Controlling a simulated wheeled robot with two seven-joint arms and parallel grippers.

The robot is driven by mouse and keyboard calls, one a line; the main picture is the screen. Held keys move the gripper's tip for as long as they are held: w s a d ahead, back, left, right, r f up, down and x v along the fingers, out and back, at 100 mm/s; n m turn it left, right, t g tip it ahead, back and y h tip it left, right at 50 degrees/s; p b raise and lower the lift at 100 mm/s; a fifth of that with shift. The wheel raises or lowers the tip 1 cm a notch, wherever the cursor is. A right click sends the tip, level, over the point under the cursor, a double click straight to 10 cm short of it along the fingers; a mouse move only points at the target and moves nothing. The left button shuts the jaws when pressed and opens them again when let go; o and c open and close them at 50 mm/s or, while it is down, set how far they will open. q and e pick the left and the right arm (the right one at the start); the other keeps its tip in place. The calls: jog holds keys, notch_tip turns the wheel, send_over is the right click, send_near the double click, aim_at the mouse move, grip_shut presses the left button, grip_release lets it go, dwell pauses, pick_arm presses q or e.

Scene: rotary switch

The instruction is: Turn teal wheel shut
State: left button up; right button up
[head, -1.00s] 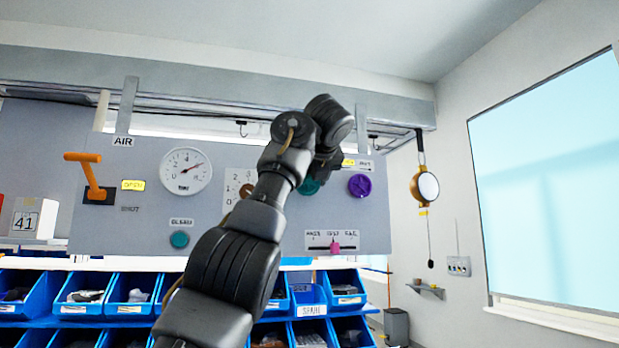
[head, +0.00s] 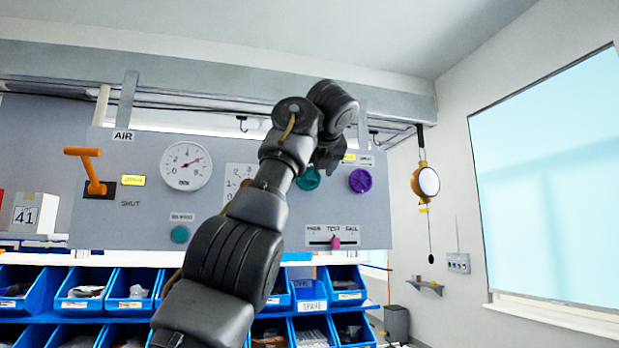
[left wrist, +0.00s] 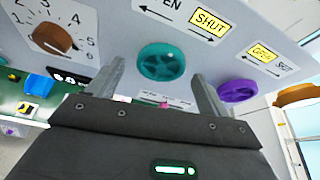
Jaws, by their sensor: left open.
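The teal wheel (left wrist: 162,62) is mounted on the grey panel, with a white strip above it that ends in a yellow SHUT label (left wrist: 208,20). In the head view the wheel (head: 308,178) is partly hidden by my left arm. My left gripper (left wrist: 157,72) is open, with its two fingers apart and the wheel showing between and beyond them in the left wrist view. I cannot tell whether a finger touches the wheel. In the head view my left gripper (head: 328,152) is dark and its fingers are hard to make out. My right gripper is not in view.
A purple wheel (head: 360,181) is just right of the teal one, with a yellow OPEN label (left wrist: 263,52). A brown knob (left wrist: 53,38) with a dial is to the left. A pink slider (head: 336,242) sits below. Blue bins (head: 345,296) stand under the panel.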

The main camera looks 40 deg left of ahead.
pick_arm(q)
jog(key=v, duration=0.8)
jog(key=shift+s+d+b, duration=0.25)
jog(key=shift+d+b, duration=0.05)
jog(key=shift+b, duration=0.05)
jog(key=shift+r, duration=0.15)
